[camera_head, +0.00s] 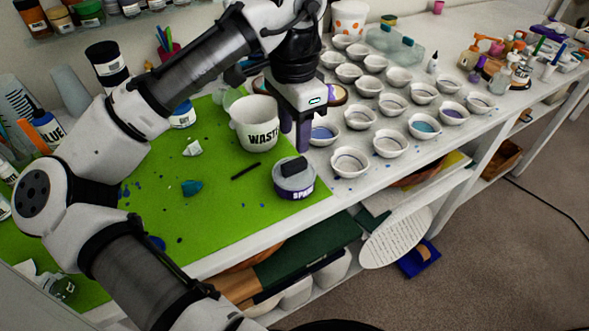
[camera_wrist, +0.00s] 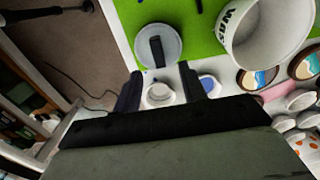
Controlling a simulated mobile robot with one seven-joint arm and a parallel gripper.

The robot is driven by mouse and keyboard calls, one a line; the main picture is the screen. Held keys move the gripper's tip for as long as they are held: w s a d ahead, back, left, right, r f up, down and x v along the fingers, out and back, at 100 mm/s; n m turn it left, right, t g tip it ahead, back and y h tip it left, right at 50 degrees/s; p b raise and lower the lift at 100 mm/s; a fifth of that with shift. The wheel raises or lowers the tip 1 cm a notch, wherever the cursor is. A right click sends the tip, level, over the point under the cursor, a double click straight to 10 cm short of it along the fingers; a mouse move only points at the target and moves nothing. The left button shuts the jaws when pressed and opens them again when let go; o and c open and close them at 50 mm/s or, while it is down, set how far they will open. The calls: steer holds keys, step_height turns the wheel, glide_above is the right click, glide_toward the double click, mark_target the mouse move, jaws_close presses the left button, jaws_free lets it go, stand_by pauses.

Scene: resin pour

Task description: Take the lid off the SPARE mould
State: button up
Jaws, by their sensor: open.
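The SPARE mould (camera_head: 296,186) stands upright on the green mat (camera_head: 240,205) near its front right corner. Its grey lid (camera_head: 294,172) with a dark bar handle (camera_head: 295,165) is on top. In the wrist view the lid (camera_wrist: 172,48) and its handle (camera_wrist: 157,50) show from above, near the top centre. My gripper (camera_head: 303,140) points down behind the SPARE mould, beside the WASTE cup (camera_head: 255,124). It is open and empty, and apart from the lid. In the wrist view its two fingers (camera_wrist: 165,92) stand either side of a white cup below the lid.
Several small white cups (camera_head: 389,144) stand in rows on the white table to the right, some with blue or purple inside. A black stick (camera_head: 246,171) and a teal scrap (camera_head: 192,188) lie on the mat. The table's front edge is close to the SPARE mould.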

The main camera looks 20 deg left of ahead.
mark_target(294, 162)
steer(key=shift+s+d+f+p, duration=0.1)
steer(key=shift+f+p, duration=0.15)
steer(key=shift+f, duration=1.4)
steer(key=shift+s+f+p, duration=0.1)
steer(key=shift+f+p, duration=0.1)
steer(key=shift+f, duration=1.45)
jaws_close()
